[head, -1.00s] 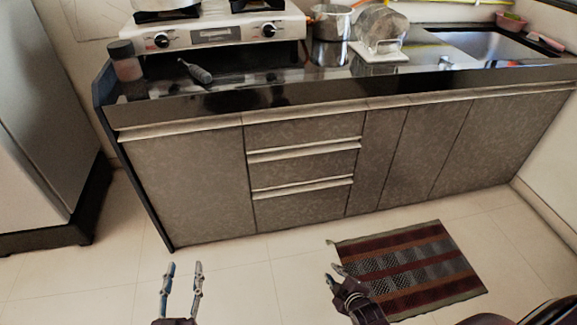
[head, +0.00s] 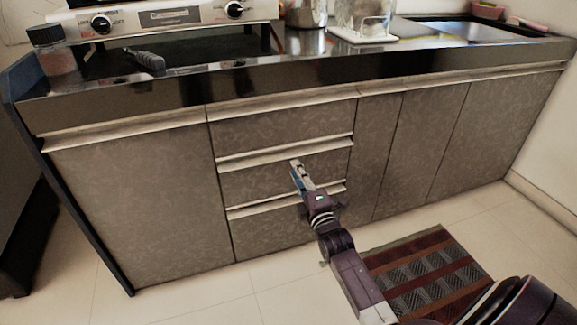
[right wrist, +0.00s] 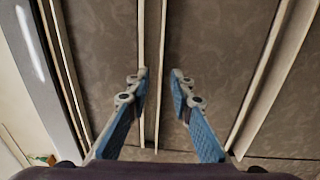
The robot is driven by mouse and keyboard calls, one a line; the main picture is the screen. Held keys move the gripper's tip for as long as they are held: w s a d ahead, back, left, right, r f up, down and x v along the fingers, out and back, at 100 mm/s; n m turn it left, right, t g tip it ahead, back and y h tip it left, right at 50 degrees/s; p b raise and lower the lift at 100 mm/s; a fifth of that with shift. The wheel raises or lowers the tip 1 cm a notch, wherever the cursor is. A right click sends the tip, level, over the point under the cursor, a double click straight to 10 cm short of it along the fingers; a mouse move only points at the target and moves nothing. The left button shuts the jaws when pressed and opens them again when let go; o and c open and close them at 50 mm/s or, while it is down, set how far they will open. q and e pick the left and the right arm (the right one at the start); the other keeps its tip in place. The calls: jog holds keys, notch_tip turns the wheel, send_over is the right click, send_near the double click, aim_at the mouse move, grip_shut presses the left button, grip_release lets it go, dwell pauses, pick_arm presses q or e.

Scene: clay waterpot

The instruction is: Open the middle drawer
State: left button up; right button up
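The middle drawer (head: 250,182) is the second of three stacked dark, mottled fronts below the counter. It appears shut, with a pale handle strip (head: 245,157) along its top edge. My right gripper (head: 297,166) is in front of this drawer, its tips just below the strip in the head view. In the right wrist view the gripper (right wrist: 160,75) is open, blue pads apart. The pale strip (right wrist: 162,35) runs between the fingertips there, with the middle drawer front (right wrist: 210,50) to its right. I cannot tell whether the fingers touch it. My left gripper is out of view.
The top drawer (head: 280,127) and bottom drawer (head: 270,233) look shut. Cupboard doors flank the stack. The dark counter edge (head: 300,80) overhangs above. A striped mat (head: 430,275) lies on the floor at right. The tiled floor at left of it is clear.

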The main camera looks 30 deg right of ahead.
aim_at(289, 158)
jog(key=shift+b+x, duration=0.85)
jog(key=shift+x, duration=1.7)
grip_shut()
jog(key=shift+f, duration=0.1)
